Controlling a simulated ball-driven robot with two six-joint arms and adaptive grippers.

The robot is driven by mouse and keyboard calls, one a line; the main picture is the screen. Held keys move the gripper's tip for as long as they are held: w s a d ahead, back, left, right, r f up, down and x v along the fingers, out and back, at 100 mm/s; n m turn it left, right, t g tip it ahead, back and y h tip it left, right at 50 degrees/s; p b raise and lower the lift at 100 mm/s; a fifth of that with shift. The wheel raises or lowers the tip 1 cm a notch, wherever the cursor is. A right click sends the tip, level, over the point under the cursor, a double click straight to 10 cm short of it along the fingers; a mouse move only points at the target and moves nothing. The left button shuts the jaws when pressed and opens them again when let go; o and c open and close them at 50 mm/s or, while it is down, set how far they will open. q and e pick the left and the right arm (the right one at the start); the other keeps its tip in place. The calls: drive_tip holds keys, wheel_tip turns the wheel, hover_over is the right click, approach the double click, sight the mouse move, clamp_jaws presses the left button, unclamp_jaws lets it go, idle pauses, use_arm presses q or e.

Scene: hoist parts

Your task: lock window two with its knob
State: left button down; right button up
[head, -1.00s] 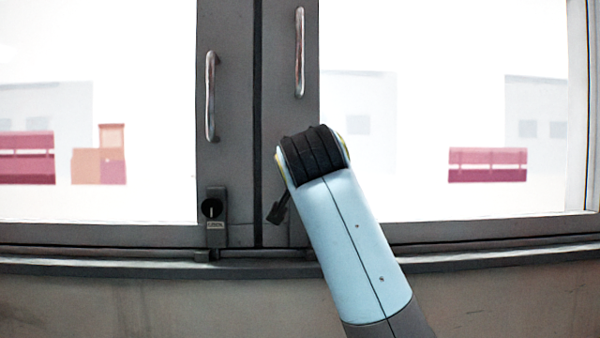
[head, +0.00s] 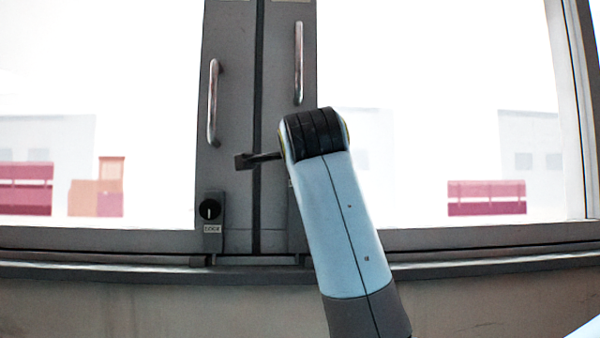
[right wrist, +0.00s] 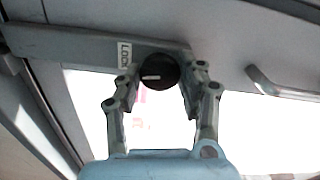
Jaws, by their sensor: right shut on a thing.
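In the right wrist view a round black knob (right wrist: 158,72) with a pale pointer line sits on a grey window frame (right wrist: 95,43). A white LOCK label (right wrist: 124,54) is beside it. The pointer lies roughly level in this view, towards the label. My right gripper (right wrist: 159,66) has a finger on each side of the knob and is shut on it. My left gripper is not in view.
The left window's frame has its own black knob (head: 209,209) with a LOCK label, its pointer upright. Metal handles rise on the left (head: 213,103) and right (head: 298,62) frames. A sill (head: 120,272) runs below. The glass on both sides is clear.

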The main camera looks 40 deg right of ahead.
drive_tip(key=shift+f+m+b, duration=0.15)
drive_tip(key=shift+m+b, duration=0.45)
drive_tip(key=shift+m, duration=0.5)
drive_tip(key=o, duration=1.1)
drive_tip(key=shift+o, duration=0.2)
drive_tip(key=v, duration=0.7)
drive_tip(key=shift+s+a, duration=0.15)
drive_tip(key=shift+s, duration=0.1)
drive_tip(key=shift+w, duration=0.1)
